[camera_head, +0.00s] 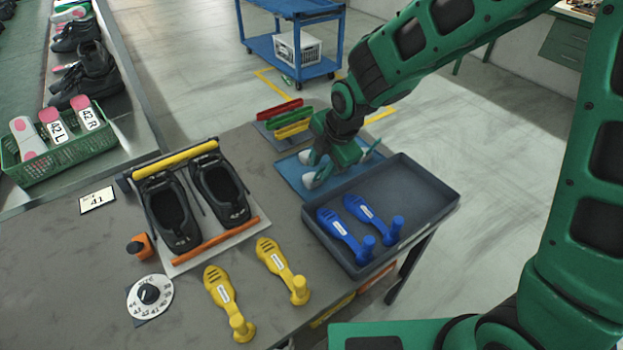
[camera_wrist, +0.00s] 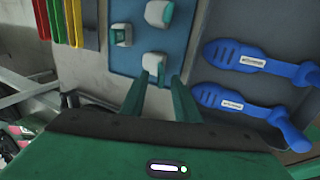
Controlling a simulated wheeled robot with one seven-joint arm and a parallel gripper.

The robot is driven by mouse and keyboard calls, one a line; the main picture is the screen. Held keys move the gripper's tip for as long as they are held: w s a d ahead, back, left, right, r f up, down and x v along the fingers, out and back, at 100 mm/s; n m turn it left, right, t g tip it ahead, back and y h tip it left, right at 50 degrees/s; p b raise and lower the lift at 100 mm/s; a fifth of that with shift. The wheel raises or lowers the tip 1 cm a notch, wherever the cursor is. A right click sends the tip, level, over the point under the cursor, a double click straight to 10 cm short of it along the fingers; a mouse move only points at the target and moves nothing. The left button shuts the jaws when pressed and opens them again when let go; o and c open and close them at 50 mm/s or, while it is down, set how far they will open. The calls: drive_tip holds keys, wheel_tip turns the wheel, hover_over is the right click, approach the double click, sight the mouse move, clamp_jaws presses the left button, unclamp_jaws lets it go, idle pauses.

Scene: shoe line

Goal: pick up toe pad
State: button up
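Three small white-and-teal toe pads lie on a blue mat (camera_wrist: 128,62) in the wrist view: one at the top (camera_wrist: 159,12), one at the left (camera_wrist: 121,35) and one nearest my gripper (camera_wrist: 154,63). My gripper (camera_wrist: 159,78) is open, its two green fingers pointing at the nearest pad, with no pad clearly held. Whether the fingertips touch or straddle that pad is hard to tell. In the head view my gripper hangs low over the blue mat (camera_head: 329,193) and partly hides the pads.
A dark grey tray (camera_head: 438,212) with two blue shoe-shaped tools stands close right of the mat. Red, green and yellow bars (camera_head: 281,110) lie behind it. Two black shoes (camera_head: 220,190) sit in a fixture at left, with yellow tools (camera_head: 222,290) in front.

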drive_tip(key=shift+w+a+f, duration=0.1)
drive_tip(key=shift+w+f, duration=0.15)
drive_tip(key=shift+f, duration=0.45)
clamp_jaws()
